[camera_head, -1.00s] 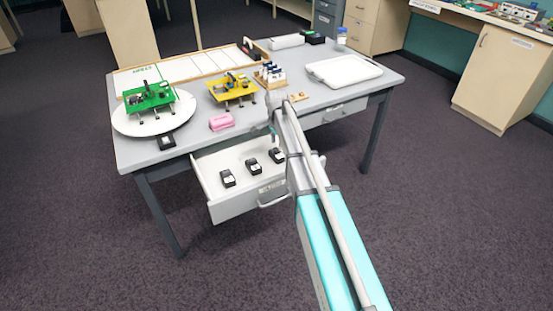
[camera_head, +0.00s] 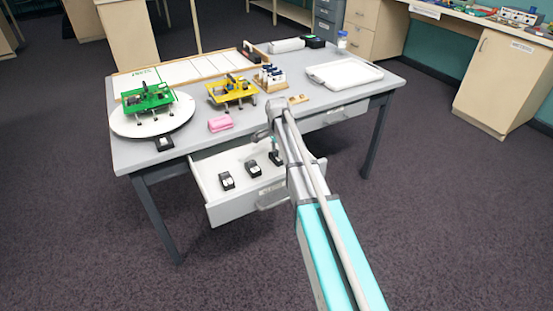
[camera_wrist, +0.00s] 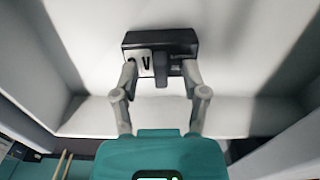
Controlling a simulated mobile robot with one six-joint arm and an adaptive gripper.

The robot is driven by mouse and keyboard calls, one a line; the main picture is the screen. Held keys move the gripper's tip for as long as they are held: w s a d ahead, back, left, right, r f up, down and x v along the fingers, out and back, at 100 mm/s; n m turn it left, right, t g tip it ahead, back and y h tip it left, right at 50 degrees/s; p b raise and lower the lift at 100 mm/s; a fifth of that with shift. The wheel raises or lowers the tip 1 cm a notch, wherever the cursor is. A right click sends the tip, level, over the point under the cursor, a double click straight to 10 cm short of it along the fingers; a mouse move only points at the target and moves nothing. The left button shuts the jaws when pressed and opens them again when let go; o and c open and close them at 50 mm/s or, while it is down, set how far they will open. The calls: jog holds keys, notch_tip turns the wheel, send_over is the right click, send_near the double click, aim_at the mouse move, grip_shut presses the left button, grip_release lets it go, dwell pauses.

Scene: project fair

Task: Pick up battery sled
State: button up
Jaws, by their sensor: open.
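Three black battery sleds with pale tops lie in the open drawer (camera_head: 238,209): a left one (camera_head: 227,181), a middle one (camera_head: 253,168) and a right one (camera_head: 276,158). My gripper (camera_head: 275,148) is just above the right sled. In the wrist view a black sled (camera_wrist: 180,38) with a whitish part lies on the drawer floor. My gripper (camera_wrist: 159,70) is open, with its fingertips apart near the sled's front left and right sides. I cannot tell whether they touch it.
The drawer walls stand close around my gripper, and the desk top (camera_head: 195,139) overhangs the drawer's back. On the desk are a green model (camera_head: 148,97) on a white turntable (camera_head: 125,125), a yellow model (camera_head: 231,91), a pink block (camera_head: 220,123) and a white tray (camera_head: 344,74).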

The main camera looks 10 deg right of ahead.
aim_at(277, 151)
grip_shut()
jog(key=shift+r, duration=0.15)
dwell(0.4)
notch_tip(277, 151, up, 3)
jog(key=p, duration=0.3)
jog(key=s+r+p, duration=0.9)
jog(key=s+p, duration=0.1)
jog(key=s, duration=0.4)
jog(key=shift+d+r, duration=0.35)
jog(key=shift+d, duration=0.05)
